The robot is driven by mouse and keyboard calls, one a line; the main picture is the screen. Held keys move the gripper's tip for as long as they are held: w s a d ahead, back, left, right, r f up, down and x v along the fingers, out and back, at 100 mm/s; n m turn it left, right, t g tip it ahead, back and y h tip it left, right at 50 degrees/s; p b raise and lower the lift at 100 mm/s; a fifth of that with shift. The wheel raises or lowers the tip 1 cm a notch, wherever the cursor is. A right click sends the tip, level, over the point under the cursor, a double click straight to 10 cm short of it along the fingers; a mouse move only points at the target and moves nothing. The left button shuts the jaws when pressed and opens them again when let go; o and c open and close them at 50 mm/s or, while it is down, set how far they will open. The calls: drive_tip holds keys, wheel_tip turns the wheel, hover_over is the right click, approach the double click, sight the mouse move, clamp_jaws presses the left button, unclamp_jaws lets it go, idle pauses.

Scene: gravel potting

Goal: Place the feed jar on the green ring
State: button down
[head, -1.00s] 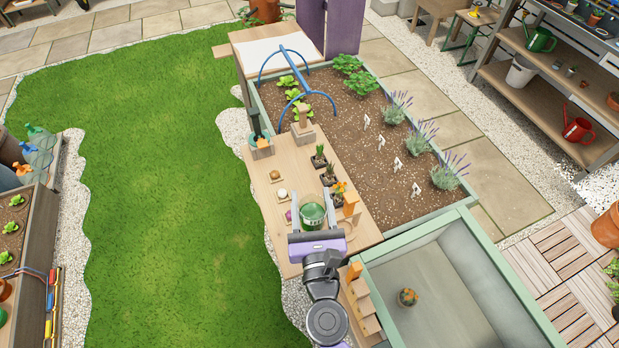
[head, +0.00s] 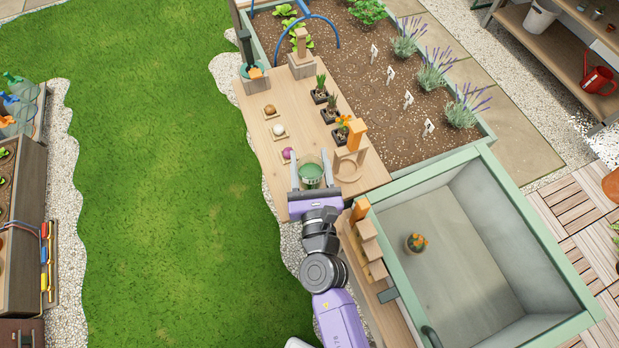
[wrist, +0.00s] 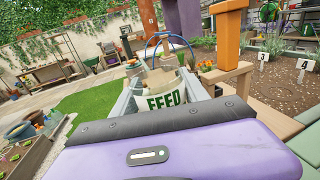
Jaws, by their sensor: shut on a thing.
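The feed jar (head: 311,177) sits between the fingers of my gripper (head: 311,168), which is shut on it, over the near end of the wooden table. From above its inside looks green. In the wrist view the jar (wrist: 168,101) is pale with green FEED lettering and looks upright. I cannot tell whether its base touches the table. No separate green ring is clear to me; the table directly below the jar is hidden. A teal round item (head: 245,72) with a dark upright piece stands at the table's far left end.
A wooden stand (head: 347,165) with an orange block is close to the jar's right. A purple bulb (head: 288,154) lies to its upper left. Small potted plants (head: 331,112) line the table's right side. A pale green basin (head: 480,165) is to the right of my arm.

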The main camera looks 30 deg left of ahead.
sight(309, 174)
drive_tip(key=shift+f+b, duration=1.7)
drive_tip(key=shift+f, duration=1.3)
drive_tip(key=shift+f, duration=0.15)
drive_tip(key=c, duration=0.6)
unclamp_jaws()
